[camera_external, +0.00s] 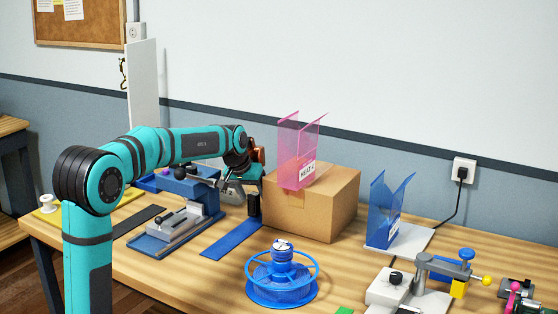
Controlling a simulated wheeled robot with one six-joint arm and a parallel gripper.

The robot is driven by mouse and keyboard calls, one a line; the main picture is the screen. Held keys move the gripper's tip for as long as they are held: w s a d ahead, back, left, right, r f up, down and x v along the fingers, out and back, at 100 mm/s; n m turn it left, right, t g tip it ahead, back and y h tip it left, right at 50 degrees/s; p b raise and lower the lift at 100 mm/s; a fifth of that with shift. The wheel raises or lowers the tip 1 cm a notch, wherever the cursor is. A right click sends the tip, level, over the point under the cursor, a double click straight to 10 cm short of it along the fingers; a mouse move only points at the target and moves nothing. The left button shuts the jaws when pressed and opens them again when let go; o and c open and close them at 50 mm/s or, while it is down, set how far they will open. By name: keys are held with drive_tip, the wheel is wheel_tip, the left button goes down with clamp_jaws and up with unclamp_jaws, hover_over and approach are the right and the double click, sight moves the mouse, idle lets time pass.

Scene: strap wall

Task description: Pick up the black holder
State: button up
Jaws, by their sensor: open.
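A small dark upright piece (253,204), which may be the black holder, stands by the left side of the cardboard box, near the far end of a blue strap (231,237). My gripper (240,192) is open, pointing down just above and to the left of this piece. Whether they touch cannot be told at this size. A flat black strap (139,223) lies on the table to the left, well away from my gripper.
The cardboard box (318,212) carries a pink clear holder (298,160). A blue clamp fixture (178,222) stands left of my gripper. A blue spool (282,282), a blue clear holder (381,220) and a grey clamp device (419,284) stand to the right. The wooden table (215,290) is bare at front left.

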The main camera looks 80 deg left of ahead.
drive_tip(key=c, duration=1.2)
